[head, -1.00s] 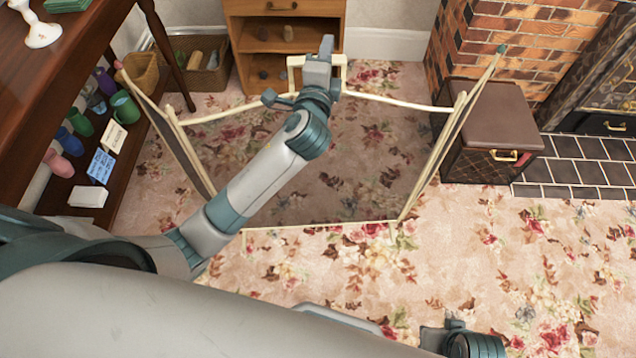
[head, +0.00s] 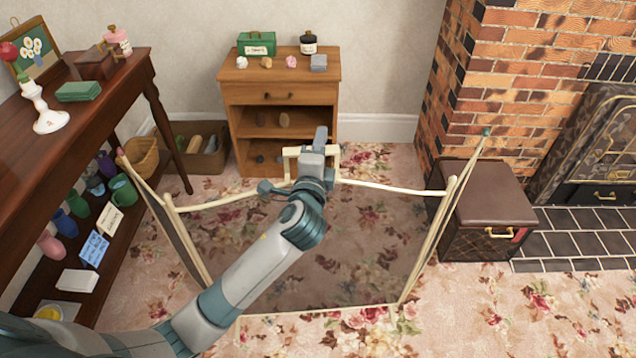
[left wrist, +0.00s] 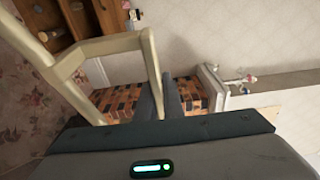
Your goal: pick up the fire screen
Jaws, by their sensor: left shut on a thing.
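The fire screen (head: 388,188) has cream framing, a see-through dark mesh middle panel and two side panels angled toward me. It stands upright in the head view, and carpet shows through its mesh. My left gripper (head: 312,158) is at the cream handle on the middle of its top rail and is shut on it. In the left wrist view, the cream handle bars (left wrist: 100,45) pass close to the fingers. I cannot tell whether the screen's bottom edge touches the carpet. My right gripper does not show now.
A dark wooden table (head: 100,85) with shelved cups stands left of the screen. A small wooden cabinet (head: 280,95) is behind it. A brown box (head: 485,200) sits close by the right panel, before the brick fireplace (head: 530,75). Carpet at front right is clear.

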